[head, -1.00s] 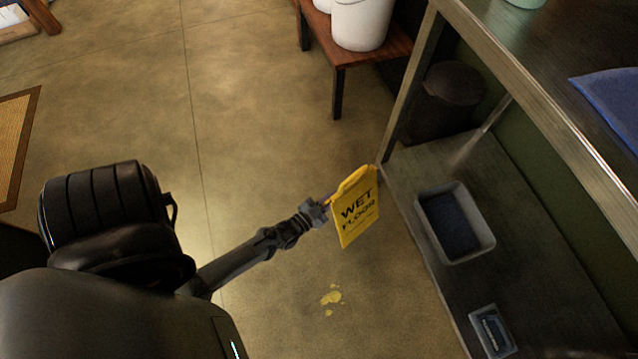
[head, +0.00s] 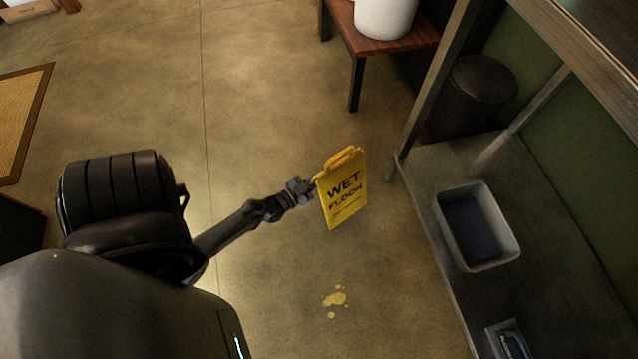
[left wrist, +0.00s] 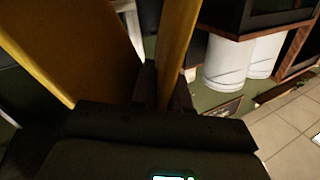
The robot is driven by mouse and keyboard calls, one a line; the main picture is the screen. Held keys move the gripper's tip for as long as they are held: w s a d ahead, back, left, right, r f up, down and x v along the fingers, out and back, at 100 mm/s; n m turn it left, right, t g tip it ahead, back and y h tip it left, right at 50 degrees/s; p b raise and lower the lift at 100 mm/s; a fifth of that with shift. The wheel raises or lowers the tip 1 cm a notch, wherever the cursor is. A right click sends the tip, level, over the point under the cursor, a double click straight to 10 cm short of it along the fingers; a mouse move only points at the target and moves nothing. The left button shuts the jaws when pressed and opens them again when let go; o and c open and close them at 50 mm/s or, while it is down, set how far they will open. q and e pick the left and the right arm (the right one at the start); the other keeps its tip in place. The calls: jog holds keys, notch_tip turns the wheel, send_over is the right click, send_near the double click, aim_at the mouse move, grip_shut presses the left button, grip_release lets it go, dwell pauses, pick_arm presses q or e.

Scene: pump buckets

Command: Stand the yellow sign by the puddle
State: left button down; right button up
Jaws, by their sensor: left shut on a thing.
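The yellow sign (head: 343,192), with "WET FLOOR" in black, is held upright in my left gripper (head: 312,185). The gripper is shut on the sign's left edge, near its top. In the left wrist view, the yellow panels (left wrist: 75,40) fill the upper left, close to the camera. The puddle (head: 336,299) is a small yellowish splash with a few drops on the floor, below the sign in the head view. Whether the sign's foot touches the floor cannot be told. My right gripper is not in view.
A metal bench shelf (head: 430,180) on the right holds a grey tub (head: 510,235) and a smaller tray (head: 507,338). A dark bin (head: 478,88) stands behind it. A wooden stand (head: 400,40) carries a white bucket (head: 385,15). The floor around the puddle is clear.

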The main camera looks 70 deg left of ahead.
pick_arm(q)
notch_tip(320, 180, down, 3)
jog(key=shift+r+b, duration=0.15)
jog(key=shift+b, duration=0.65)
jog(key=c, duration=1.1)
grip_release()
jog(key=shift+f, duration=0.2)
